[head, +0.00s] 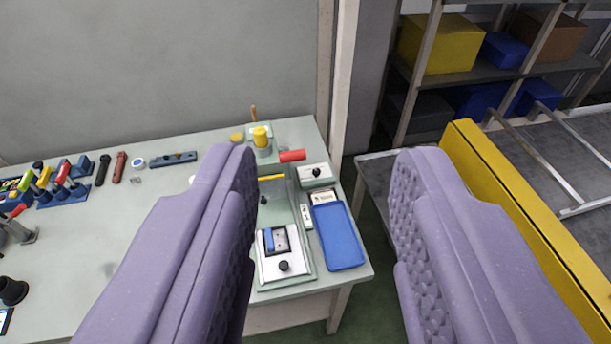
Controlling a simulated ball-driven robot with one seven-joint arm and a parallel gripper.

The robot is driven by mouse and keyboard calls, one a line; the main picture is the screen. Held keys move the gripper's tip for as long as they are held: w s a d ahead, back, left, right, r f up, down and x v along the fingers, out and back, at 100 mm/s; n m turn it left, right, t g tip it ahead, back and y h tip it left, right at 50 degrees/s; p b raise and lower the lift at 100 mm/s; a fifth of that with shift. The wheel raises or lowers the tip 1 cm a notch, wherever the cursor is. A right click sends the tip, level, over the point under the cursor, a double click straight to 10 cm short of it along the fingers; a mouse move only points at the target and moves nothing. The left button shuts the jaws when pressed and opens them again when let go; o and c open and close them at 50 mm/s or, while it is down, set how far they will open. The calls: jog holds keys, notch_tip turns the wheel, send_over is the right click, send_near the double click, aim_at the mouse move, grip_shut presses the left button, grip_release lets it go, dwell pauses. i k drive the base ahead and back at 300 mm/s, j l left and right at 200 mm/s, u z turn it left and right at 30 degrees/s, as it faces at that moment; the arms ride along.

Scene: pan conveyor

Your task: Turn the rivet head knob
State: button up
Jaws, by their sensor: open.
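My gripper (323,158) is open and empty, its two purple padded fingers spread wide in the foreground. Beyond and below it, a pale green bench fixture (300,277) stands at the table's right end. A white plate on it carries a small black round knob (284,266) beside a blue-and-grey part (276,240). A white box (315,182) has another black knob (317,172) on top. A third small dark knob (263,200) shows near the left finger. I cannot tell which is the rivet head knob. The gripper touches none of them. The left finger hides part of the bench.
A blue tray (338,236) lies right of the fixture. A red cylinder (292,156) and a yellow-topped post (261,137) stand at the back. Several tools line the table's left side. A yellow conveyor rail (500,190) and shelves with boxes (437,44) are at right.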

aim_at(316, 171)
jog(key=i+j+z, duration=0.1)
jog(key=i+j, duration=0.25)
jog(key=j, duration=0.15)
jog(key=i+l, duration=0.2)
jog(key=i, duration=0.15)
jog(key=i+l+z, duration=0.1)
jog(key=i, duration=0.3)
jog(key=i+l, duration=0.25)
jog(key=i+z, duration=0.05)
jog(key=i, duration=0.05)
